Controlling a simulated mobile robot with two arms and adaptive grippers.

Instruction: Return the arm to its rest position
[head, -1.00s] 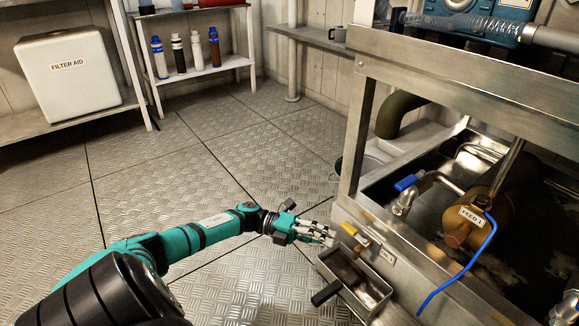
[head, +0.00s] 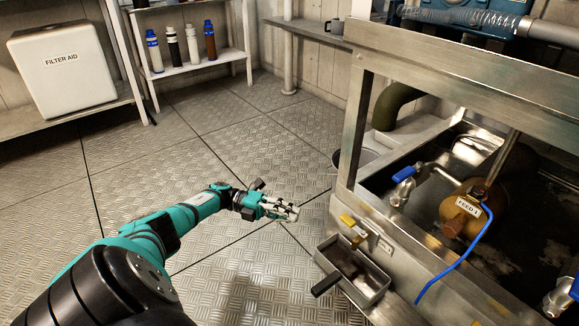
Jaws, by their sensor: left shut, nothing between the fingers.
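My left arm comes in from the lower left in the head view, teal and black, stretched out over the metal floor. My left gripper (head: 291,213) is shut and empty. It hangs in free air, left of the steel frame and apart from the yellow-handled valve (head: 349,222). My right gripper is not in view.
A steel tray with a black handle (head: 372,284) sits below the yellow valve. The steel frame (head: 352,140) with the FEED 1 vessel (head: 458,209) fills the right side. A bucket (head: 345,160) stands behind. The chequered floor (head: 190,150) at left is clear.

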